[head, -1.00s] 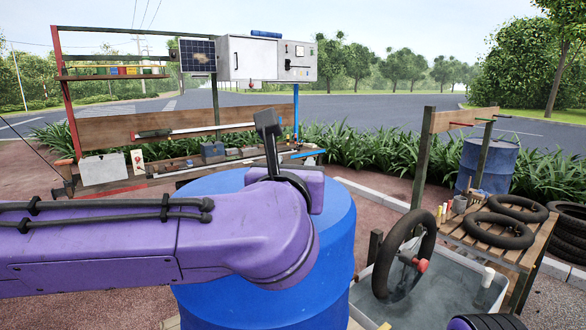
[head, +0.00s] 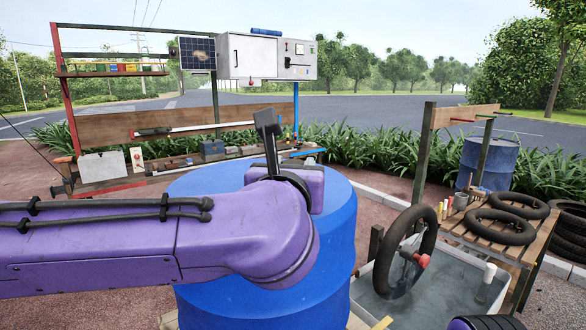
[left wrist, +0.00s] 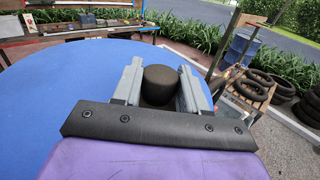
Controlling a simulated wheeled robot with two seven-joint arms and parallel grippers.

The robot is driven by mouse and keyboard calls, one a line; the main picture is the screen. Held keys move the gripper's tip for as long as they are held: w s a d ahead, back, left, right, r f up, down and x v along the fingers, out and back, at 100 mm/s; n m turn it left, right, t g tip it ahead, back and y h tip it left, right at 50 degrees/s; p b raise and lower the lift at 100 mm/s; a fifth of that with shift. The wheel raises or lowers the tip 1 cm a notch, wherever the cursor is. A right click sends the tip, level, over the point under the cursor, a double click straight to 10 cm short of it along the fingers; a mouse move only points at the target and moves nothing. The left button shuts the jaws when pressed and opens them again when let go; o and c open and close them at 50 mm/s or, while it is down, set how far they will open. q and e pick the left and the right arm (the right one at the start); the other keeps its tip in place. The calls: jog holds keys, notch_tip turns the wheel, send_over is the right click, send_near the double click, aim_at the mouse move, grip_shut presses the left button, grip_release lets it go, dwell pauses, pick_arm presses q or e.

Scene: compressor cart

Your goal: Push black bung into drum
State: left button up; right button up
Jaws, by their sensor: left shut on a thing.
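The blue drum (head: 335,215) stands upright in the middle of the head view, partly covered by my left arm. Its flat blue top (left wrist: 75,85) fills much of the left wrist view. The black bung (left wrist: 160,86) is a short dark cylinder between the two grey fingers of my left gripper (left wrist: 160,72). The fingers are shut on its sides, over the drum top. The bung's lower end and any hole in the drum are hidden. In the head view my left arm hides the bung and the fingertips. My right gripper is not in view.
A workbench (head: 200,123) with tools stands behind the drum. At the right are a water tub (head: 440,290) with a black tyre tube (head: 428,240) upright in it, and a slatted table (head: 480,240) holding more tubes. Another blue drum (head: 487,165) stands farther back.

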pick_arm(q)
jog(key=shift+f+b, duration=0.3)
jog(key=shift+f, duration=0.1)
jog(key=o, duration=1.1)
jog(key=shift+r, duration=0.1)
jog(key=shift+o, duration=0.2)
jog(key=shift+s, duration=0.1)
jog(key=s+a+b, duration=0.1)
jog(key=s+b, duration=0.2)
jog(key=s, duration=0.7)
jog(key=shift+s, duration=0.15)
jog(key=shift+a, duration=0.1)
